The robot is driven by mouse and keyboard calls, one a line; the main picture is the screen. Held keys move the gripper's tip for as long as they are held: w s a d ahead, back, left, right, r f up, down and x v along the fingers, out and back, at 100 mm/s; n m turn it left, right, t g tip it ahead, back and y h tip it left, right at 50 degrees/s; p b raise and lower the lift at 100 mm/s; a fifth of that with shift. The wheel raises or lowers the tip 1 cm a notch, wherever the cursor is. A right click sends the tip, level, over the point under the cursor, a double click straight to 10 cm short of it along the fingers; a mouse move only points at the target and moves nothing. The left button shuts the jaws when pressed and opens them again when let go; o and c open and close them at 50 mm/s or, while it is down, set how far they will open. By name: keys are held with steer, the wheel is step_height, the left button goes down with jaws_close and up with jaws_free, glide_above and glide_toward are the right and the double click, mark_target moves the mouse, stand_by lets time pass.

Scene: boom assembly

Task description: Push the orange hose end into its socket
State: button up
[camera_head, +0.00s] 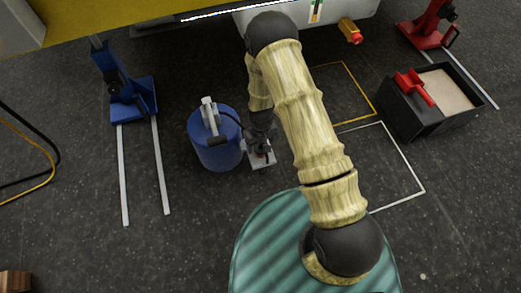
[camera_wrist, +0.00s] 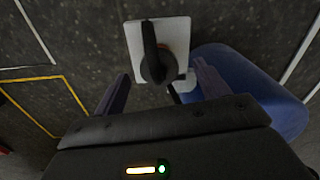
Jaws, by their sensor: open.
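My gripper (camera_wrist: 160,88) is open, with one finger on each side of a dark upright part (camera_wrist: 158,66). That part stands over a pale square plate (camera_wrist: 137,40), with a small orange-red patch at its base. In the head view the plate (camera_head: 263,161) lies on the floor, right of a blue drum, below my gripper (camera_head: 261,139). A dark hose (camera_head: 230,115) runs from the drum top toward the plate. I cannot tell whether the dark part is the hose end, or whether it touches a finger. The socket's inside is hidden.
The blue drum (camera_head: 215,150) with a grey pump head (camera_head: 211,118) stands close beside the plate. A blue jack (camera_head: 130,95) is at left, a black sand box (camera_head: 415,120) at right. A yellow part with a red tip (camera_head: 350,30) is at the back.

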mark_target(260, 145)
steer(key=f+b, duration=0.2)
steer(key=f, duration=0.1)
steer(key=f+b, duration=0.1)
steer(key=shift+w+f, duration=0.3)
steer(key=shift+w, duration=0.05)
steer(key=c, duration=1)
step_height(260, 145, up, 10)
steer(key=p, duration=0.6)
steer(key=shift+r, duration=0.1)
